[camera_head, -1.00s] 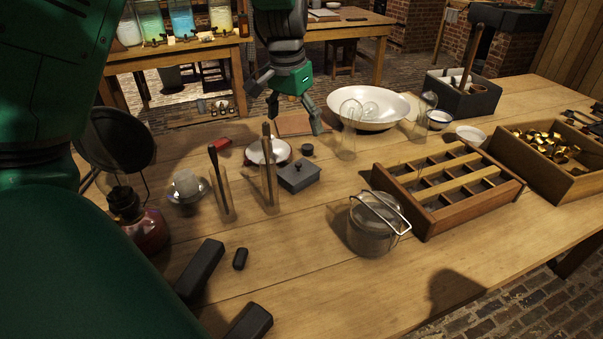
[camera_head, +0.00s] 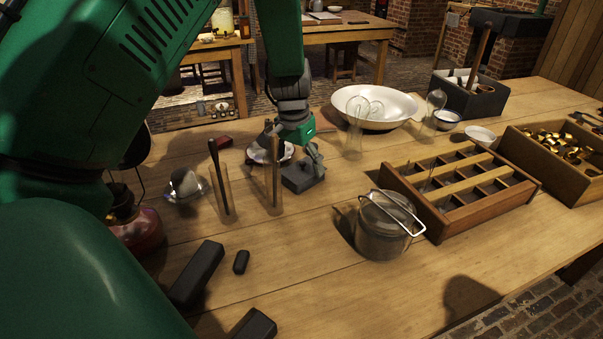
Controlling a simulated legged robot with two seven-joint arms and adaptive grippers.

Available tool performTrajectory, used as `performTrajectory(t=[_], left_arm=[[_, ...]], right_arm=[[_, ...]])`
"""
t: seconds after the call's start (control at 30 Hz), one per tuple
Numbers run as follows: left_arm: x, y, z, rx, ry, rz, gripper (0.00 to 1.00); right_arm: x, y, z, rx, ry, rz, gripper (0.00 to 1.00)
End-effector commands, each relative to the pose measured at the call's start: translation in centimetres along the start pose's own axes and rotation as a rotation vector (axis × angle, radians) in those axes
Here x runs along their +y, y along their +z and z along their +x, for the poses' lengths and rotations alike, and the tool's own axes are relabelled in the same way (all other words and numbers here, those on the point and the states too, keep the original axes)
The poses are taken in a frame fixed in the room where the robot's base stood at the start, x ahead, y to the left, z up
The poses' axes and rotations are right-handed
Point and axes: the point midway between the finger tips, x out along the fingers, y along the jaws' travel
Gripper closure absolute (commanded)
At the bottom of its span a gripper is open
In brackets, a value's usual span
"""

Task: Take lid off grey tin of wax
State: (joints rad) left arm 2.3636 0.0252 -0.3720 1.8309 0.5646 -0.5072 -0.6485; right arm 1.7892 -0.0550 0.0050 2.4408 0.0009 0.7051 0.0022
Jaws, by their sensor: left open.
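The grey tin of wax (camera_head: 302,181) is a small dark grey box on the wooden table, left of the middle of the head view. Its lid is largely hidden by my left gripper (camera_head: 294,150), which comes down over it from behind. The left gripper is open, with one finger at the right over the tin and the other at the left by the white dish. I cannot tell whether a finger touches the lid. My right gripper is not in view.
Glass tubes holding dark sticks (camera_head: 222,190) stand just left of the tin, with a white dish (camera_head: 262,152) behind. A white basin (camera_head: 392,108) is behind.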

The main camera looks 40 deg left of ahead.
Motion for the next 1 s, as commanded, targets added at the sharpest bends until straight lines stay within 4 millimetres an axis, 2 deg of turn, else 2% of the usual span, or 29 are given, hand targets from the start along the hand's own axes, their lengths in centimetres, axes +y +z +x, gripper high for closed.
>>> performTrajectory(t=[0.27, 0.3, 0.37, 0.5, 0.53, 1.0], left_arm=[[0.55, 0.02, 0.12, 0.003, -0.007, 0.003, 0.14], [0.54, 0.01, 0.13, 0.003, -0.006, 0.003, 0.21], [0.46, -0.01, 0.18, 0.003, -0.005, 0.003, 0.42], [0.17, -0.02, 0.35, 0.002, -0.002, 0.003, 0.92], [0.16, -0.02, 0.37, 0.001, -0.002, 0.003, 1.00], [0.14, 0.01, 0.16, -0.002, -0.003, 0.002, 1.00]], right_arm=[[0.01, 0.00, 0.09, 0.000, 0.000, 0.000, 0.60], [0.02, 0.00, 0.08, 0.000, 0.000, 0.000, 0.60], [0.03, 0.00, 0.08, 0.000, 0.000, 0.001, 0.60], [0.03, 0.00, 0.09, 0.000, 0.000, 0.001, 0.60], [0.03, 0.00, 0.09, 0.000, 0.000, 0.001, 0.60], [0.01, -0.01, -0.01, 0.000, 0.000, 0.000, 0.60]])
